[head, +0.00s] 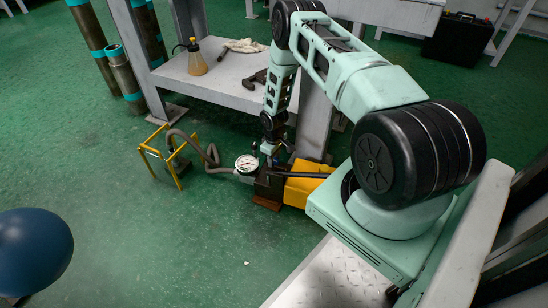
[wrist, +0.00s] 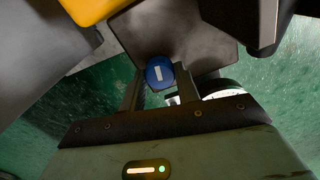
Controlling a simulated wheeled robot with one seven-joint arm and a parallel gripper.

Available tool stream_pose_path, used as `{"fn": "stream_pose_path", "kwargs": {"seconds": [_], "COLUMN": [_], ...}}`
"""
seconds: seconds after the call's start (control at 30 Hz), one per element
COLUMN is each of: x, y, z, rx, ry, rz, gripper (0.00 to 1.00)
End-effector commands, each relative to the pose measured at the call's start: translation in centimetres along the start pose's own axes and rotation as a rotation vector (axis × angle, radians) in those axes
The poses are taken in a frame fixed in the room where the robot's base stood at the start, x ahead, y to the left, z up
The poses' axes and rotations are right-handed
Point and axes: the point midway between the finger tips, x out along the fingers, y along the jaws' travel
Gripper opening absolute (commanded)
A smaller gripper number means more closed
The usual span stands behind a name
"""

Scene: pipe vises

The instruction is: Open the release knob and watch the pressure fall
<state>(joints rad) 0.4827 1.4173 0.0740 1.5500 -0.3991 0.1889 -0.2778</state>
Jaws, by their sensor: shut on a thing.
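The blue release knob (wrist: 160,72) has a white bar mark, which stands nearly upright in the wrist view. My gripper (wrist: 160,88) is shut on the knob, with one finger on each side of it. In the head view my gripper (head: 269,156) points down at the dark pump block (head: 268,185), and the knob cannot be made out there. The round white pressure gauge (head: 247,162) stands just left of the gripper. Its needle is too small to read. In the wrist view the gauge (wrist: 222,94) is partly hidden behind the right finger.
A yellow pump body (head: 302,188) lies right of the block. A grey hose (head: 208,158) runs left to a yellow frame (head: 164,155). A grey bench (head: 215,75) with an oil can (head: 196,60) stands behind. Green floor is free in front; a dark blue ball (head: 32,250) is lower left.

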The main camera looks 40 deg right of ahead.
Motion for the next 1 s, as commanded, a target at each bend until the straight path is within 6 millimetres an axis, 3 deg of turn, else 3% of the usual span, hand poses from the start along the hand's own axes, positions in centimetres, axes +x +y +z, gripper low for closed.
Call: {"fn": "stream_pose_path", "kwargs": {"seconds": [0.53, 0.57, 0.63, 1.0], "x": [-0.02, -0.01, -0.02, -0.68], "y": [0.0, 0.0, 0.0, 0.01], "z": [0.05, 0.05, 0.04, 0.0], "rx": [-0.026, -0.026, -0.025, -0.025], "ry": [-0.002, -0.002, -0.002, 0.0], "rz": [0.0, 0.0, 0.0, 0.0], "gripper": [0.09, 0.37, 0.54, 0.54]}}
